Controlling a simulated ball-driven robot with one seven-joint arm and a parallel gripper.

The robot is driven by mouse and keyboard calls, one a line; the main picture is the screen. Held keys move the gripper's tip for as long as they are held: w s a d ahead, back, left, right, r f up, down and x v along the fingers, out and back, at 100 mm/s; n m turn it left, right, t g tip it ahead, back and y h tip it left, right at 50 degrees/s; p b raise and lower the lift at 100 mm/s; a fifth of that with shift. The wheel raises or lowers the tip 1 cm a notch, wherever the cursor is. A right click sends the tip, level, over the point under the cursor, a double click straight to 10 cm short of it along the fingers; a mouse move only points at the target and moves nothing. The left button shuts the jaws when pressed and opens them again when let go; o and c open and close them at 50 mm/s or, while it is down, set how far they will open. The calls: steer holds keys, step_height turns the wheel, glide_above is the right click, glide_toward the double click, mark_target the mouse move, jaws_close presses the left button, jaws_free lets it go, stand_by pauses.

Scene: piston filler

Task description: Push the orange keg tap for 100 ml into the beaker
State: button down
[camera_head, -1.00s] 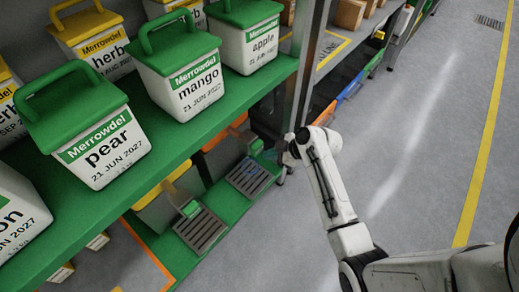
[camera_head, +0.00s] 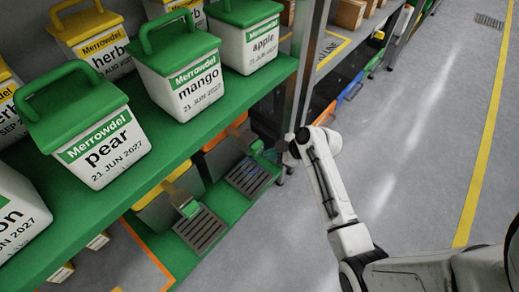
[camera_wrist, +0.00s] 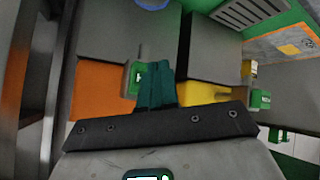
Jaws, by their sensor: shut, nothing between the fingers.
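The orange keg (camera_wrist: 97,92) shows in the wrist view, left of my gripper (camera_wrist: 155,88). Its tap (camera_wrist: 135,77) has a green head with a light mark. My teal fingers are shut and empty, and appear right beside this tap; I cannot tell whether they touch it. In the head view the tap (camera_head: 256,147) is at the lower shelf, with my gripper (camera_head: 272,155) just right of it, small and partly hidden. A bluish round rim at the top of the wrist view looks like the beaker (camera_wrist: 152,3); most of it is cut off.
A yellow keg (camera_wrist: 200,92) with another green tap (camera_head: 190,209) stands beside the orange one. Drip grilles (camera_head: 248,178) lie on the green lower shelf. The upper shelf (camera_head: 150,165) carries labelled tubs and overhangs the kegs. A metal post (camera_head: 305,70) stands close to my wrist. The right floor is clear.

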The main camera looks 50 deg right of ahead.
steer(key=shift+w, duration=0.1)
steer(key=shift+w, duration=0.3)
steer(key=shift+w+b, duration=0.3)
steer(key=shift+w, duration=0.45)
stand_by(0.9)
steer(key=shift+s, duration=0.2)
steer(key=shift+s+p, duration=0.45)
steer(key=shift+s, duration=0.5)
steer(key=s+p, duration=0.1)
steer(key=s, duration=0.4)
steer(key=shift+d+p, duration=0.1)
steer(key=shift+p, duration=0.25)
